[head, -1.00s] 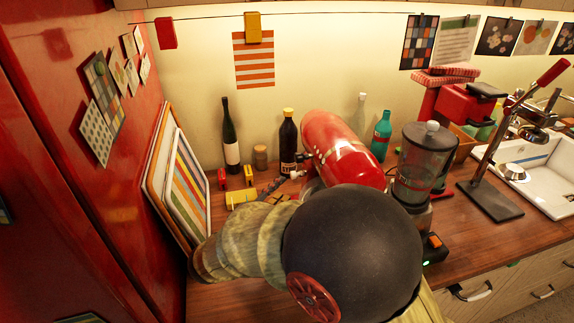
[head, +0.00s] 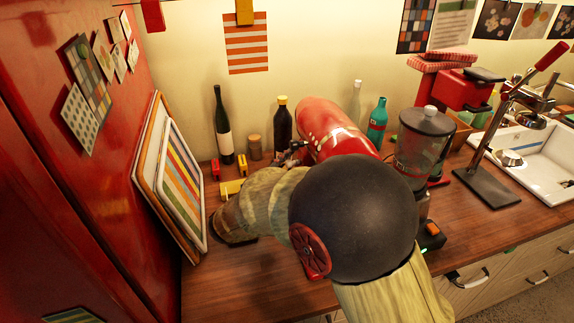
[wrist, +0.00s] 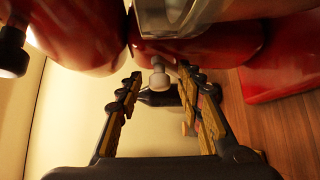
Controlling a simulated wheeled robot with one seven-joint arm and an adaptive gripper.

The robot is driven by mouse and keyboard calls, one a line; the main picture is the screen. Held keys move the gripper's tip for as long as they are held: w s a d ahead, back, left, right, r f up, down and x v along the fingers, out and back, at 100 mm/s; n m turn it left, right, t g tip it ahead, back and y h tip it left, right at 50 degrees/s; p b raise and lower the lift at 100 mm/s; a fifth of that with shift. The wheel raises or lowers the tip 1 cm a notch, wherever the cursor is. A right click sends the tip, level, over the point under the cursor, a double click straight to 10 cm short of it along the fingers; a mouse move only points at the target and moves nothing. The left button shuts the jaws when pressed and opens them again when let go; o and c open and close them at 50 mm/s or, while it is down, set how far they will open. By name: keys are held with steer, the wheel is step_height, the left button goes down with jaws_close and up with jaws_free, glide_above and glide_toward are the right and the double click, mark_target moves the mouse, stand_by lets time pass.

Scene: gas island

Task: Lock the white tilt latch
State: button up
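A red stand mixer (head: 333,128) with silver trim stands on the counter, partly hidden behind my arm. In the wrist view its glossy red body (wrist: 200,52) fills the upper part. A small white knob, apparently the white tilt latch (wrist: 159,79), sticks out from the red body. My gripper (wrist: 160,75) is open, with one finger on each side of the white knob and a gap on both sides. In the head view my gripper (head: 293,154) is small, beside the mixer's left side, and the latch cannot be made out.
Dark bottles (head: 223,128) and a cork-coloured jar (head: 255,147) stand at the wall left of the mixer. Small yellow and red items (head: 232,188) lie before them. A blender (head: 424,145) stands close on the right. Framed boards (head: 178,175) lean at the left. The front left counter is clear.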

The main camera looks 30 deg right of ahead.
steer(key=shift+c, duration=0.8)
steer(key=shift+r, duration=0.1)
steer(key=c, duration=0.8)
jaws_close()
steer(key=shift+f+b, duration=0.2)
steer(key=shift+b, duration=0.65)
steer(key=shift+a+h+b, duration=0.1)
steer(key=shift+h+b, duration=0.2)
steer(key=shift+b, duration=0.2)
steer(key=shift+s+f+m+b, duration=0.15)
steer(key=shift+m+b, duration=0.35)
steer(key=shift+b, duration=0.5)
